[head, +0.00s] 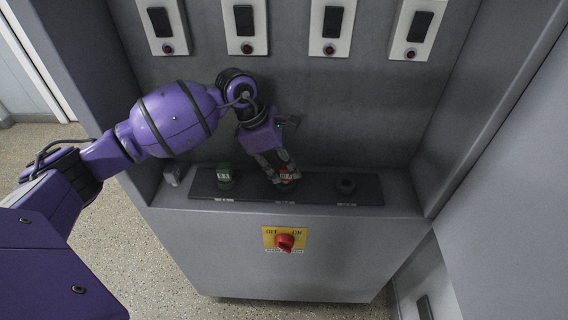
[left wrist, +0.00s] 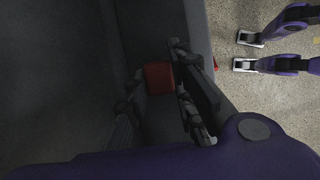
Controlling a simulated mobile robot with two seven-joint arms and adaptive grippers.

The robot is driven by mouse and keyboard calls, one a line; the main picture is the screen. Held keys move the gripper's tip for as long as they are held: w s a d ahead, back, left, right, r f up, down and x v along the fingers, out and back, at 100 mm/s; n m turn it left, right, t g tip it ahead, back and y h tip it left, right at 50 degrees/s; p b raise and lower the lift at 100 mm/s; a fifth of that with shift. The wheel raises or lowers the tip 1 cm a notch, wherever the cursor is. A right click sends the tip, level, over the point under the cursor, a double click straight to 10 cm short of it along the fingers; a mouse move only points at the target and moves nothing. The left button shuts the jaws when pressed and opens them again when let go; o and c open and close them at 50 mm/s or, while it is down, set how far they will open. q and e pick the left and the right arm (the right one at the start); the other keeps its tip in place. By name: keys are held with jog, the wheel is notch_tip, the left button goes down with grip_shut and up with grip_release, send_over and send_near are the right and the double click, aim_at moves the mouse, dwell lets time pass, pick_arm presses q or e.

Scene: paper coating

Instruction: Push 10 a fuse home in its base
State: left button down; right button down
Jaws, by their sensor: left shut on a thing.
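A red fuse (head: 287,173) with pale lettering, too small to read, is at the middle place of a dark strip (head: 256,188) on the cabinet's ledge. My left gripper (head: 281,172) reaches down to it and is shut on it. In the left wrist view, the red fuse (left wrist: 158,78) shows between the fingers of my left gripper (left wrist: 160,90). The fuse's lower end and the base under it are hidden, so I cannot tell how deep it sits. The right place holds a round black base (head: 346,186). My right gripper is not in view.
A yellow plate with a red rotary switch (head: 285,242) is on the front face below. Several white plates with dark inserts and red lamps, one of them here (head: 331,27), line the back wall. A small grey block (head: 172,175) is at the ledge's left end. Side walls enclose the ledge.

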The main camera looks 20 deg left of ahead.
pick_arm(q)
jog(key=shift+f, duration=0.4)
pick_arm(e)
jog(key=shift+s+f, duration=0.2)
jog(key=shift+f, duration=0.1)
pick_arm(q)
jog(key=c, duration=1.4)
grip_release()
jog(key=shift+r, duration=0.15)
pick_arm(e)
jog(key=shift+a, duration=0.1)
pick_arm(q)
jog(key=v, duration=1.1)
jog(key=shift+a+r, duration=0.2)
jog(key=shift+r, duration=0.15)
jog(key=shift+s, duration=0.1)
